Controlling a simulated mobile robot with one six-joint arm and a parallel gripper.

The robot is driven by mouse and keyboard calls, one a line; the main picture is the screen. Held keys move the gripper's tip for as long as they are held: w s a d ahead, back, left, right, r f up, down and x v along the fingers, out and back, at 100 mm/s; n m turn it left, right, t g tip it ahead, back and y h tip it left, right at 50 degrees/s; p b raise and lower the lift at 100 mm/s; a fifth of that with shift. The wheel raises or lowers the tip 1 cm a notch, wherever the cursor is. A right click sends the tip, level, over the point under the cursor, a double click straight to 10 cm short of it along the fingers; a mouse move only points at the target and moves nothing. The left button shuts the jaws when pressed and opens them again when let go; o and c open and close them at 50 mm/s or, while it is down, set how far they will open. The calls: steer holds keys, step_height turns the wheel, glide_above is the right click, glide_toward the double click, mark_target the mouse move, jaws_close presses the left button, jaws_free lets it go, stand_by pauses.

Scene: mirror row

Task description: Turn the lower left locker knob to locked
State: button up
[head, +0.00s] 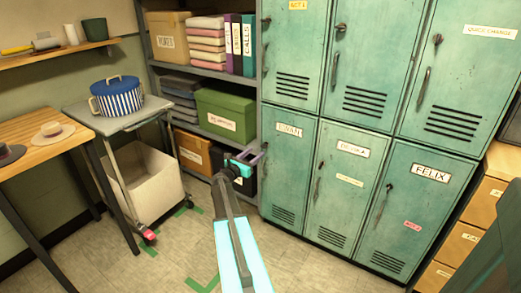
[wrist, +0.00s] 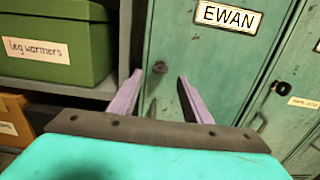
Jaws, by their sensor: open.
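The lower left locker (head: 290,175) is a worn green door with an EWAN name plate (wrist: 227,16). Its dark knob (wrist: 160,67) is near the door's left edge in the wrist view, with part of a handle below it. I cannot tell which way the knob is turned. My gripper (wrist: 160,78) is open and empty, its two mauve fingers pointing at the door. The knob appears between the fingertips in the picture, seemingly beyond them and not touched. In the head view my gripper (head: 246,158) is just left of the locker's left edge, and the knob is hard to make out.
The neighbouring locker has its own dark knob (wrist: 282,88). Left of the lockers, a shelf holds a green box (head: 226,114) and other boxes. A cart (head: 125,120) with a striped pot (head: 117,96) stands further left. The floor before the lockers is clear.

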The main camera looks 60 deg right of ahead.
mark_target(262, 147)
steer(key=shift+d, duration=3.05)
steer(key=c, duration=1.1)
steer(key=shift+f+m+b, duration=0.15)
steer(key=shift+m+b, duration=0.25)
steer(key=shift+b, duration=0.25)
steer(key=m+b, duration=0.5)
steer(key=b, duration=0.2)
steer(key=m+b, duration=0.6)
steer(key=b, duration=0.2)
steer(key=m+b, duration=0.6)
steer(key=b, duration=0.1)
steer(key=shift+s+f+b, duration=0.15)
steer(key=shift+s+b, duration=0.15)
steer(key=shift+b, duration=0.1)
steer(key=shift+m, duration=0.3)
